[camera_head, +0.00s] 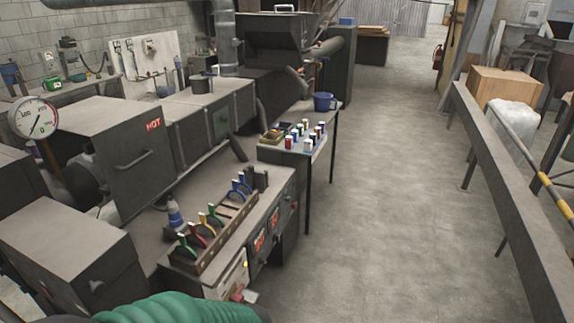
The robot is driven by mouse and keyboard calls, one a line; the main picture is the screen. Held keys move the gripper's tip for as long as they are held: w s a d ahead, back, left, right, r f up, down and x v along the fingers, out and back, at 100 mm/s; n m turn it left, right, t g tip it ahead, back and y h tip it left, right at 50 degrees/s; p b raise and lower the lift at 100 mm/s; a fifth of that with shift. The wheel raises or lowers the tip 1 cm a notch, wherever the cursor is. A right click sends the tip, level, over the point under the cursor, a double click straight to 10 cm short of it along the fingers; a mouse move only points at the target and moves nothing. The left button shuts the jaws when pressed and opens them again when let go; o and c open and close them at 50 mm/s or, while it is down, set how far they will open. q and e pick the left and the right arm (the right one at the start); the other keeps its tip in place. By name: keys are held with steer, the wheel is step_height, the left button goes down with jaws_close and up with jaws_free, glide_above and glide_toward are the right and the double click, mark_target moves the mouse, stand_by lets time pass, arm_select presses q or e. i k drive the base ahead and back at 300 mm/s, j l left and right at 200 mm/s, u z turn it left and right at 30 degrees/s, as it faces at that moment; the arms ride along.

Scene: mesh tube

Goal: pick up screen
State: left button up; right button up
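I cannot make out a thing that is clearly the screen. A dark rack (222,243) on the near bench holds several upright pieces with coloured ring-like tops, in green, red, yellow and blue. A group of small cylinders (307,134) with red, white and blue parts stands on the side table. Neither of my grippers shows in the head view.
A machine box marked HOT (122,150) stands at the left. A blue pot (323,102) is on the side table. A green ribbed thing (180,308) fills the bottom edge. A long beam (505,190) runs along the right. The floor (385,200) between is clear.

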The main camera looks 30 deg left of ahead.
mark_target(244, 188)
steer(key=i+u, duration=0.25)
steer(key=i, duration=0.2)
steer(key=i+l+u, duration=0.1)
steer(key=i+u, duration=0.2)
steer(key=i, duration=0.15)
steer(key=i+l+u, duration=0.25)
steer(key=i, duration=0.2)
